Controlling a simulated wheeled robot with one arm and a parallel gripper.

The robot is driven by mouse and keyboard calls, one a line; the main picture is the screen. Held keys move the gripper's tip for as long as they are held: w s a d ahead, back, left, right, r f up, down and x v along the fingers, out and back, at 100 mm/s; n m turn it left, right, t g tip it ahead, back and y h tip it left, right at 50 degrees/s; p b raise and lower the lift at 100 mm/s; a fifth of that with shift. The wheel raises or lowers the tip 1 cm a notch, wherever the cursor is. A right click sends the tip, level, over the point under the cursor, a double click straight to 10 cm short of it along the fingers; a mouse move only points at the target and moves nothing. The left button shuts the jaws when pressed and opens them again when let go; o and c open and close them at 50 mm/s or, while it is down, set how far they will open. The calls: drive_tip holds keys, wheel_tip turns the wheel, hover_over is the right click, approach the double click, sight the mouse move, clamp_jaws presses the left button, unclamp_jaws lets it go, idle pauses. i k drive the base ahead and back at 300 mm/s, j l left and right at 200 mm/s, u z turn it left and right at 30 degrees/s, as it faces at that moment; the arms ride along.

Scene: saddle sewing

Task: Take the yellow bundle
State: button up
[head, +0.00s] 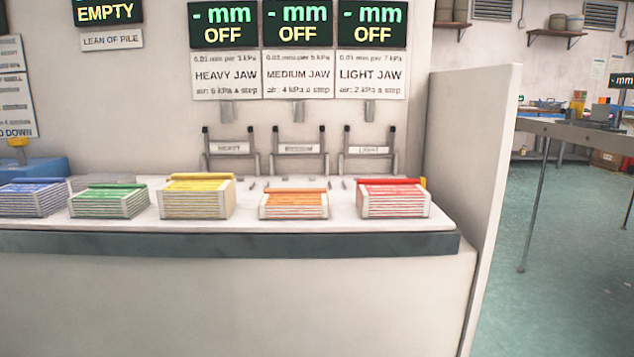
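The yellow bundle (197,196) stands on the white counter (345,217) in the head view, a little left of the middle. It is a stack of pale layers with a yellow top and is the tallest of the bundles in the row. Nothing touches it that I can see, and its front and top are unobstructed. My gripper is not in view.
A green bundle (109,201) and a blue bundle (33,198) stand to its left; an orange bundle (294,204) and a red bundle (393,198) to its right. Jaw stands (298,150) are behind. A partition (472,150) closes the right end.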

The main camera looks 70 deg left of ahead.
sight(188, 196)
drive_tip(key=k+j+u, duration=0.1)
drive_tip(key=u, duration=3.4)
